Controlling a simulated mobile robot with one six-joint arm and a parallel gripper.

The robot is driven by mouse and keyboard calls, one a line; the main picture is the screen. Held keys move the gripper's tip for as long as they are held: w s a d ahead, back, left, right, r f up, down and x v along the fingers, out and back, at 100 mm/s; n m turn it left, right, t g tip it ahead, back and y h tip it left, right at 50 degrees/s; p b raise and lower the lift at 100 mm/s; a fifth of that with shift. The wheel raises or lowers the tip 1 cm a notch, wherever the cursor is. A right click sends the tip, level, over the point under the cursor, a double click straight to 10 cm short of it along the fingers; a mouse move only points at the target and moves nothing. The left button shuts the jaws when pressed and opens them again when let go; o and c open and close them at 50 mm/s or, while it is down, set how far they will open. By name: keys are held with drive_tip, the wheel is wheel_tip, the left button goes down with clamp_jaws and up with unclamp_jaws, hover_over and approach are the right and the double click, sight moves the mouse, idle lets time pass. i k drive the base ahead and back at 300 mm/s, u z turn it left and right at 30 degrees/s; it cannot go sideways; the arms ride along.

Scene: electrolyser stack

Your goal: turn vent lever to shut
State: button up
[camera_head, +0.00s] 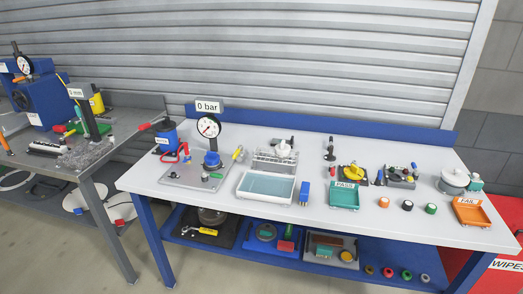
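A grey test plate (180,178) lies at the left end of the white-topped bench. A round gauge (208,127) on a dark post stands on it, under a "0 bar" sign (208,106). A blue round fitting (212,159) is at the post's foot. A yellow-handled lever (238,153) tilts up at the plate's right edge, and a small green-handled part (213,176) lies near the plate's front. A blue labelled pump (164,138) with a red-tipped handle (146,127) stands at the back left. No label shows which of these is the vent lever. My gripper is out of view.
Right of the plate on the bench stand a clear-lidded tray (266,187), a blue block (304,193), a teal PASS tray (344,195) and an orange FAIL tray (470,211). A cluttered grey bench (60,170) adjoins at left. Floor in front is clear.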

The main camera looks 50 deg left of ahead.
sight(240, 146)
drive_tip(key=z, duration=0.05)
drive_tip(key=i, duration=0.55)
drive_tip(key=z, duration=0.7)
drive_tip(key=k, duration=0.15)
drive_tip(key=u, duration=3.85)
